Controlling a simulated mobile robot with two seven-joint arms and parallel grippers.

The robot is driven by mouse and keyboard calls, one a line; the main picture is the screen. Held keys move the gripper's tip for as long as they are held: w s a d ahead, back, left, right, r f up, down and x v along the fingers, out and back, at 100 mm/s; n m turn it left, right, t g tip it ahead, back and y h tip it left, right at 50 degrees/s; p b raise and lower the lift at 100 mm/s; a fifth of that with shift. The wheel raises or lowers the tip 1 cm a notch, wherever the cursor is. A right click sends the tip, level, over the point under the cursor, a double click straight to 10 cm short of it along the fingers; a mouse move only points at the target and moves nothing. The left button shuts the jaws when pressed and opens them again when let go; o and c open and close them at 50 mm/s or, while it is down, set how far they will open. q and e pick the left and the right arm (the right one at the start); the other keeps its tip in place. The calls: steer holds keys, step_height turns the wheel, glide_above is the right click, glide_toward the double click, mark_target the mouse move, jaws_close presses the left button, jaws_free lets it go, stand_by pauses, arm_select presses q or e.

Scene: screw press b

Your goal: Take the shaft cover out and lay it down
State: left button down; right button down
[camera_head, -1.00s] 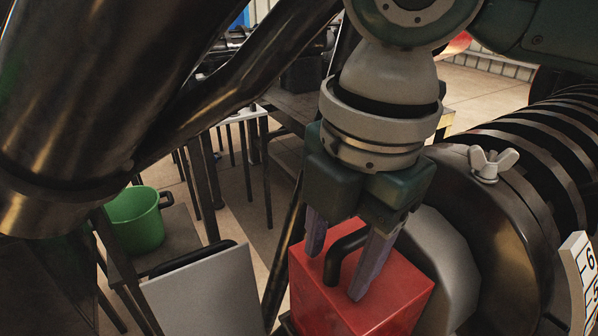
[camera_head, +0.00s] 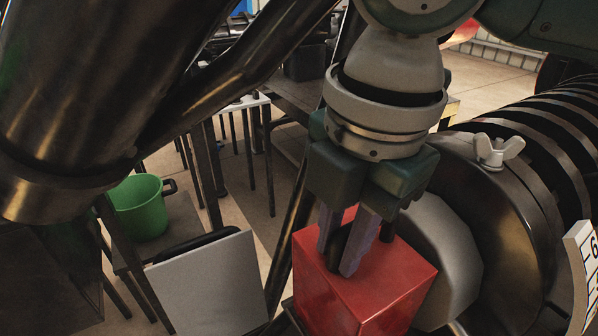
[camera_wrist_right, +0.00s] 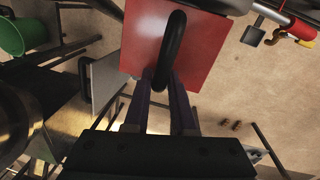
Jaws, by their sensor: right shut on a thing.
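The shaft cover appears to be the red box (camera_head: 364,292) with a black arched handle (camera_head: 388,232) on top. It sits against the grey end of the machine's shaft housing. My right gripper (camera_head: 335,261) points down from above and is shut on the handle, its fingers just above the red top. In the right wrist view the handle (camera_wrist_right: 172,45) runs between the two fingers (camera_wrist_right: 161,88) over the red face (camera_wrist_right: 142,38). The box's lower part is cut off in the head view. My left gripper is not in view.
The dark cylindrical housing with a wing nut (camera_head: 497,150) stands close right of my gripper. A grey panel with a black handle (camera_head: 208,288) stands left of the red box. A green bucket (camera_head: 140,208) is on a low stand farther left. A dark table (camera_head: 285,103) is behind.

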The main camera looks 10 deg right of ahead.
stand_by(0.8)
steer(key=c, duration=1.2)
jaws_free()
steer(key=shift+c, duration=0.2)
jaws_close()
